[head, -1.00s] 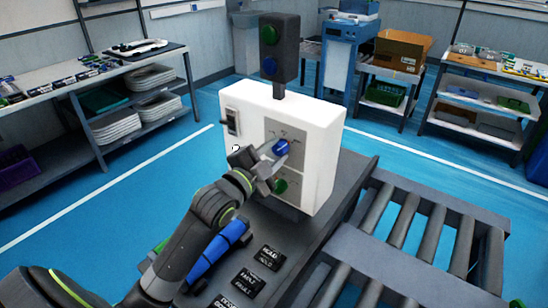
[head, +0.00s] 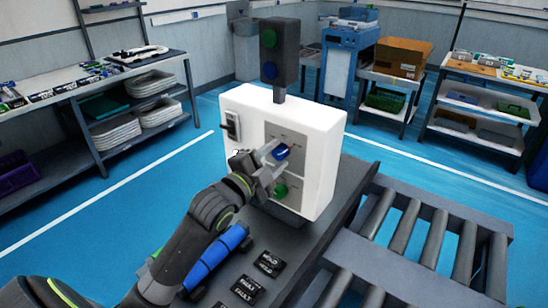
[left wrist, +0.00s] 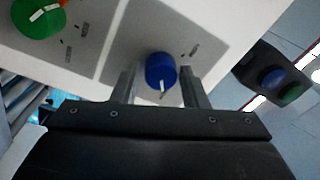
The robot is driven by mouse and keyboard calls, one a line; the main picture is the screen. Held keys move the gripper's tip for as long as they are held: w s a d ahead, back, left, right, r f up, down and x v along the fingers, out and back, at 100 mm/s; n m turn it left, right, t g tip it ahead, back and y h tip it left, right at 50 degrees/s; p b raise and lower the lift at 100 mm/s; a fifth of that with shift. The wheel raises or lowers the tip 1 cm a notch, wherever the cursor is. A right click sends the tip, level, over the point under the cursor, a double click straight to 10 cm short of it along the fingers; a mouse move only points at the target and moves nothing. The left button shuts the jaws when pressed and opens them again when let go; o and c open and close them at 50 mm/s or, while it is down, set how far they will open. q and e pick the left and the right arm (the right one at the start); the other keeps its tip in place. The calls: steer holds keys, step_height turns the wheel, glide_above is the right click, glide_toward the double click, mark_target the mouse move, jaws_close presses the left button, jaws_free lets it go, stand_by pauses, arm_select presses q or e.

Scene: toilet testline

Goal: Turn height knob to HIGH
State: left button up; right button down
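The blue knob (head: 282,152) sits on the upper grey panel of the white control box (head: 240,104). In the left wrist view the blue knob (left wrist: 161,70) has a white pointer line and lies between the two fingertips. My left gripper (head: 270,158) is at the knob. Its fingers (left wrist: 160,84) stand on either side of it, with a visible gap on each side, so it is open around the knob. A green knob (head: 280,191) is below on the box, and it also shows in the left wrist view (left wrist: 38,18). Panel labels are too small to read. My right gripper is not in view.
A dark tower with green and blue lights (head: 279,52) stands behind the box. A switch (head: 232,125) is on the box's left part. Black label plates (head: 268,263) lie on the bench in front. A roller conveyor (head: 430,235) is at the right.

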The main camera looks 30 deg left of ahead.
arm_select(q)
steer(key=shift+o, duration=1.1)
steer(key=shift+s, duration=0.1)
steer(key=shift+s+f, duration=0.1)
steer(key=shift+s, duration=0.25)
steer(key=s+a+p, duration=0.2)
steer(key=s, duration=1.4)
steer(key=shift+s+a+f+p, duration=0.15)
steer(key=shift+a+f+p, duration=0.2)
steer(key=shift+p, duration=0.05)
